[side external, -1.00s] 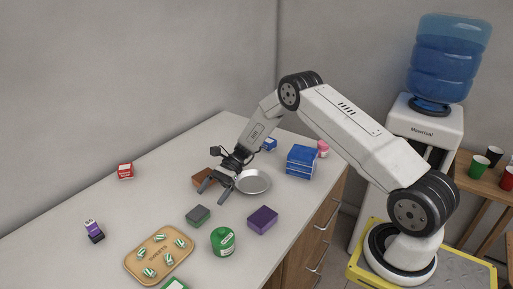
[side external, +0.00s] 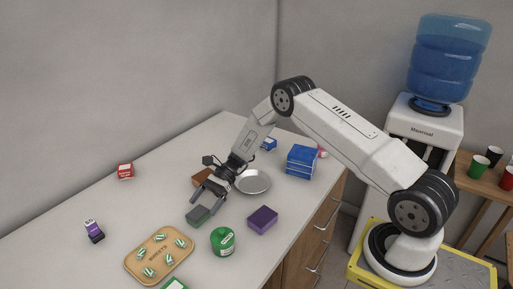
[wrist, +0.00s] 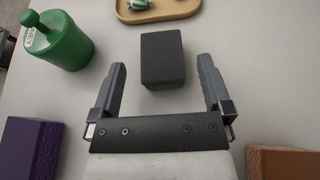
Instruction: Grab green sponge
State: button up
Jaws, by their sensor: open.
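The green sponge (side external: 199,215) is a small dark green block lying on the counter. In the wrist view the sponge (wrist: 162,60) looks dark grey-green and lies ahead of my gripper, roughly centred between the lines of its fingers. My gripper (side external: 204,199) is open and empty, and in the side view it is at the near edge of the sponge, slightly above it. In the wrist view both fingers of my gripper (wrist: 161,72) are spread wider than the sponge. I cannot tell whether a finger touches it.
A green jar (side external: 223,241), a purple block (side external: 262,220), a brown block (side external: 202,178) and a metal dish (side external: 253,181) stand around the sponge. A wooden tray (side external: 133,264) with several wrapped sweets lies at the front left.

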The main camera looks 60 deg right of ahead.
aim_at(196, 214)
jog(key=shift+x, duration=2.1)
jog(key=c, duration=1.2)
jog(key=shift+r, duration=0.1)
